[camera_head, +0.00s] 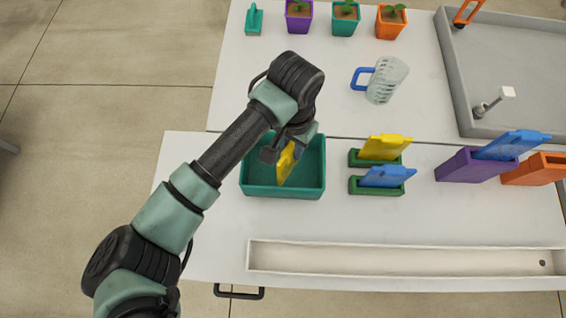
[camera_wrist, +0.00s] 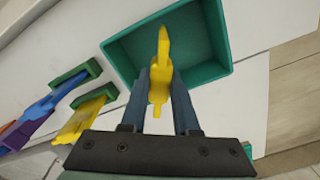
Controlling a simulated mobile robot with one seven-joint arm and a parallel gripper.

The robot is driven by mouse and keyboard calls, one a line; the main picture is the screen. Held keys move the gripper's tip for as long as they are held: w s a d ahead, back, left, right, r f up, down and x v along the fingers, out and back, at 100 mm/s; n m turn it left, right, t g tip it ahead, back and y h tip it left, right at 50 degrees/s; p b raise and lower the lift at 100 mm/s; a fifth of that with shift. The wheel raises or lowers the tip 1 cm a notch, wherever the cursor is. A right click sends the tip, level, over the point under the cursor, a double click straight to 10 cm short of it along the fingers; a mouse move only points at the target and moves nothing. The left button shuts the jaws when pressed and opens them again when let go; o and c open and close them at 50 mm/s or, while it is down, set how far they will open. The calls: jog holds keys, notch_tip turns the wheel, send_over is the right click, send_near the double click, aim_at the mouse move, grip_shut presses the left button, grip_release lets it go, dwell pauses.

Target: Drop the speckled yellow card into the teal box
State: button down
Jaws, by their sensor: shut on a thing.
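My gripper (camera_wrist: 160,92) is shut on a yellow card (camera_wrist: 162,62) and holds it over the teal box (camera_wrist: 216,30). In the head view the card (camera_head: 286,163) hangs tilted above the open teal box (camera_head: 284,192), partly hidden by my wrist. Speckles on the card are too small to tell. Another yellow card (camera_head: 385,147) stands in a green holder (camera_head: 356,157) to the right of the box. The inside of the teal box looks empty where it shows.
A blue card (camera_head: 388,176) stands in a second green holder (camera_head: 356,186). A purple holder (camera_head: 462,166) with a blue card and an orange holder (camera_head: 535,170) are farther right. A long white trough (camera_head: 400,260) lies in front. A jug (camera_head: 386,80) and potted plants are behind.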

jog(key=shift+a+f, duration=0.1)
jog(key=shift+f, duration=0.35)
jog(key=c, duration=0.6)
grip_release()
notch_tip(320, 180, up, 13)
jog(key=b, duration=0.2)
jog(key=shift+b, duration=0.3)
